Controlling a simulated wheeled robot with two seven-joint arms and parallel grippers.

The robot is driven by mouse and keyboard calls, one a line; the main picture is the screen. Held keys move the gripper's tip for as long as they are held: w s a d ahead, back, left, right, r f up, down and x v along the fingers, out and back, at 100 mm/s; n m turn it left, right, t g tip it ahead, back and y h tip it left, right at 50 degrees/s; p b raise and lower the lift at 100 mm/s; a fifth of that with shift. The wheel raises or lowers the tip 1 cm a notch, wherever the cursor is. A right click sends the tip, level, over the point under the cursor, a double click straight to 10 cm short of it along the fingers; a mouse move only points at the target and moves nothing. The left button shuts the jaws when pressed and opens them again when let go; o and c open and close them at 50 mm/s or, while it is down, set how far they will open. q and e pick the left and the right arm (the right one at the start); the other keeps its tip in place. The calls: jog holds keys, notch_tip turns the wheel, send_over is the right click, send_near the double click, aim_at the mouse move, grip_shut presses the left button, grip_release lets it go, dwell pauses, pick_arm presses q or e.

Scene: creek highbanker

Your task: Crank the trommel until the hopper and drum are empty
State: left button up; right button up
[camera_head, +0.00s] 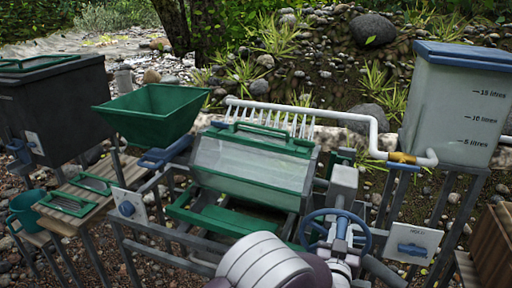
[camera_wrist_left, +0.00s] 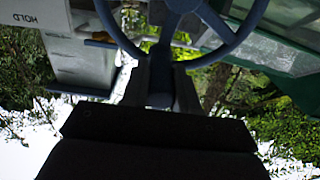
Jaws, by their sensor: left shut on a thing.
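The green hopper (camera_head: 155,112) stands at left of centre. Its upper inner walls look bare green, and I cannot see its bottom. The trommel drum sits under a clear, green-framed cover (camera_head: 245,165); the cover is hazy and I cannot tell what is inside. The blue crank wheel (camera_head: 313,217) is at the drum's right end and shows large in the left wrist view (camera_wrist_left: 235,42). My left gripper (camera_head: 342,257) is at the wheel's near lower side. In the wrist view its fingers (camera_wrist_left: 160,88) are shut around the wheel's blue handle. My right gripper is not in view.
A pale water tank (camera_head: 455,110) stands at right, with a white pipe (camera_head: 345,118) and yellow valve (camera_head: 401,158). A white plate with a blue lever (camera_head: 412,248) is right of the wheel. A dark bin (camera_head: 60,110) and wooden table (camera_head: 85,195) stand left.

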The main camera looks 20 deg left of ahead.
pick_arm(q)
jog(key=shift+a, duration=0.3)
jog(key=o, duration=1)
jog(key=shift+a, duration=0.3)
jog(key=shift+s+d+r, duration=0.1)
jog(key=shift+s, duration=0.25)
jog(key=s+p, duration=0.1)
jog(key=s, duration=0.7)
jog(key=shift+s, duration=0.15)
